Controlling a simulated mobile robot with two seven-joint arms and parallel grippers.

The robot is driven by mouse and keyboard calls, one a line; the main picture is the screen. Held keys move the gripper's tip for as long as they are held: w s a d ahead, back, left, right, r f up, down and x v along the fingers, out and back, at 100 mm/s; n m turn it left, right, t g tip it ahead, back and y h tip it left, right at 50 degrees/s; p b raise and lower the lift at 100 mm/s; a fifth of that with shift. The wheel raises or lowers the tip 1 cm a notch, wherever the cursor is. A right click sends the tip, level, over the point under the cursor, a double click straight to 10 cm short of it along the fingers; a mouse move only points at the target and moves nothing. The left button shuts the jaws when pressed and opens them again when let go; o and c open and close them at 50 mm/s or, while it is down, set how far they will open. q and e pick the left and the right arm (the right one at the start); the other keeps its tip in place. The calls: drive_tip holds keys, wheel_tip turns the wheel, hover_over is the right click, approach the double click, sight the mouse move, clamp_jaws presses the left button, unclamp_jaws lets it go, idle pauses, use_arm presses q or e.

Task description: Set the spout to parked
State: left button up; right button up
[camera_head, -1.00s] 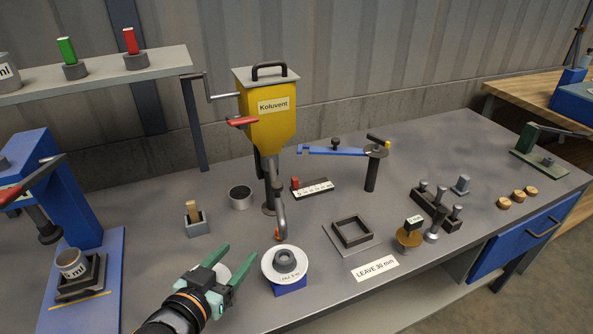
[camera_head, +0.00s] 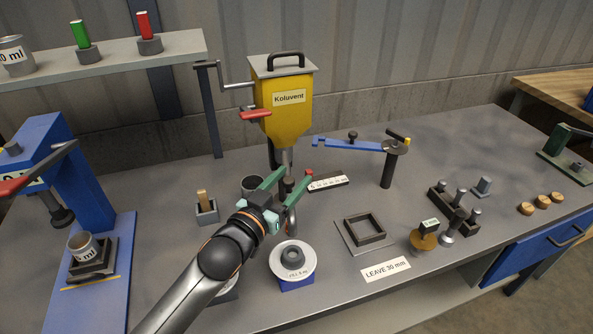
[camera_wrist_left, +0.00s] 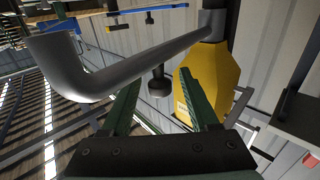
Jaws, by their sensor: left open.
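The yellow Koluvent dispenser (camera_head: 288,120) stands on the bench in the head view. Its grey spout (camera_head: 291,222) points towards the front, partly hidden by my left gripper. In the left wrist view the spout (camera_wrist_left: 140,67) is a bent grey pipe crossing in front of the fingers. A dark knob (camera_wrist_left: 158,84) shows between the fingers there, and the yellow body (camera_wrist_left: 208,80) lies beyond. My left gripper (camera_head: 296,181) is open at the spout, with its green fingers either side of the knob in the picture. I cannot tell whether they touch. My right gripper is out of view.
A white round pad on a blue block (camera_head: 296,283) stands below the spout's end. A blue arm on a post (camera_head: 350,144) and a square frame (camera_head: 364,231) are to the right.

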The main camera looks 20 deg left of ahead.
use_arm(q)
drive_tip(key=shift+x, duration=1.4)
clamp_jaws()
idle(0.5)
